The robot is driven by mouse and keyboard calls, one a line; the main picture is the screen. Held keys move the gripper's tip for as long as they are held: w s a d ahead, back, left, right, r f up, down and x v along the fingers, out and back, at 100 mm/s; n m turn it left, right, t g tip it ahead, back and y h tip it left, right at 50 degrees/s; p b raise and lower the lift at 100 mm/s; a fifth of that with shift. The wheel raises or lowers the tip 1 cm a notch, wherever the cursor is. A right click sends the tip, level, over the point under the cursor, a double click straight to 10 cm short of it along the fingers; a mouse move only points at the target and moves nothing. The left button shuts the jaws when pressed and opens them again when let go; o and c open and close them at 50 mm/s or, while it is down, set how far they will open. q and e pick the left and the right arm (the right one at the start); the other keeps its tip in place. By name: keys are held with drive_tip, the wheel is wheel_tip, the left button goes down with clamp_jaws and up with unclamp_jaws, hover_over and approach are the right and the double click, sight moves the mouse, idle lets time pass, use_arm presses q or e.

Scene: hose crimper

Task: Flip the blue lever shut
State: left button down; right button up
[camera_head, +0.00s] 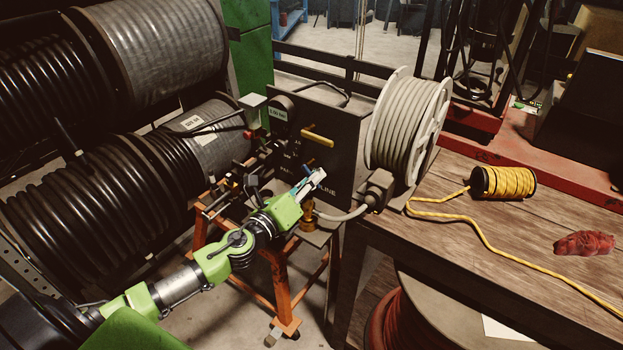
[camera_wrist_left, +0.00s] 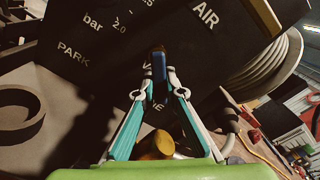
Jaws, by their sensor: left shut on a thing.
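The blue lever (camera_head: 306,168) is on the dark front panel of the crimper (camera_head: 345,160), just beyond my fingertips. In the left wrist view the blue lever (camera_wrist_left: 158,66) stands between the fingertips, in front of the black panel (camera_wrist_left: 120,60). My left gripper (camera_head: 317,177) reaches in from the lower left and is shut on the lever; its fingers (camera_wrist_left: 160,84) converge on it in the wrist view. The lever's base and pivot are largely hidden by the fingers. The panel shows lettering such as PARK and AIR. My right gripper is not in view.
A yellow handle (camera_head: 317,135) sits above the lever on the panel. A brass fitting (camera_head: 307,217) is just below the gripper. A pale hose reel (camera_head: 405,125) stands right of the panel. The wooden bench (camera_head: 480,240) holds yellow rope (camera_head: 505,183) and a red bundle (camera_head: 584,243).

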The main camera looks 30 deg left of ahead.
use_arm(q)
drive_tip(key=n, duration=0.1)
drive_tip(key=r+n, duration=0.1)
drive_tip(key=n, duration=0.1)
drive_tip(key=n+p, duration=0.1)
drive_tip(key=shift+d+r+n, duration=0.2)
drive_tip(key=shift+d+n, duration=0.2)
drive_tip(key=shift+s+d+r+n+p, duration=0.1)
drive_tip(key=shift+r+n+p, duration=0.2)
drive_tip(key=shift+n, duration=0.45)
drive_tip(key=shift+w+a+r+n+p, duration=0.1)
drive_tip(key=shift+n+p, duration=0.25)
drive_tip(key=shift+n, duration=0.45)
drive_tip(key=shift+s+d+r+n+p, duration=0.15)
drive_tip(key=shift+n+p, duration=0.2)
drive_tip(key=shift+n, duration=0.4)
drive_tip(key=c, duration=2.1)
unclamp_jaws()
drive_tip(key=s, duration=0.4)
drive_tip(key=s+a, duration=0.1)
drive_tip(key=s, duration=0.6)
drive_tip(key=shift+s+a, duration=0.4)
